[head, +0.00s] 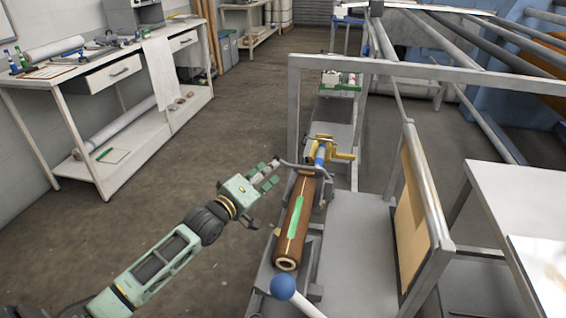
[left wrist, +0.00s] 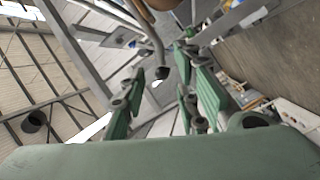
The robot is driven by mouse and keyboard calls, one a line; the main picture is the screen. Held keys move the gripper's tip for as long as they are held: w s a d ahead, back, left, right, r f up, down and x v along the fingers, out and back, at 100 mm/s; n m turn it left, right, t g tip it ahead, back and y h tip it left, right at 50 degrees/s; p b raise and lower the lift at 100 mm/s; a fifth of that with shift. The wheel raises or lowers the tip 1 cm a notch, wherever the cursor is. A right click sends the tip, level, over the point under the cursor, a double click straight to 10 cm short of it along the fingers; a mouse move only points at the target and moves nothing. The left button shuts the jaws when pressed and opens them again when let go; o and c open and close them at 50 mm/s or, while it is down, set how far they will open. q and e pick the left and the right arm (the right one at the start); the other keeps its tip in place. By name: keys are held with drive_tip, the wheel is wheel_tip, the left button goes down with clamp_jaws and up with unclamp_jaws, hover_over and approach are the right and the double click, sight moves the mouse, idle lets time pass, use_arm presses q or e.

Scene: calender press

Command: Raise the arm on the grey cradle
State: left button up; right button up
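The grey cradle (head: 262,270) holds a brown roll (head: 290,240) with a green strip along it. A thin curved grey arm (head: 300,168) crosses the far end of the roll. My left gripper (head: 269,174) is beside the left end of this arm, at the far left of the roll. In the left wrist view, its green fingers (left wrist: 163,85) are apart, and a curved grey bar (left wrist: 157,48) with a dark tip reaches toward the gap between them. I cannot tell whether they touch it. My right gripper is not in view.
A blue ball knob (head: 284,288) on a lever stands in front of the cradle. A yellow clamp-like part (head: 330,150) is behind the roll. A grey metal frame (head: 293,110) rises on the right. A workbench (head: 75,75) is at the left; floor between is clear.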

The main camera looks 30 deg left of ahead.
sight(281, 161)
use_arm(q)
drive_tip(key=shift+w+d+f, duration=0.1)
drive_tip(key=shift+w+d, duration=0.1)
drive_tip(key=shift+w, duration=1.4)
drive_tip(key=shift+w+d, duration=0.2)
drive_tip(key=shift+w, duration=1.35)
clamp_jaws()
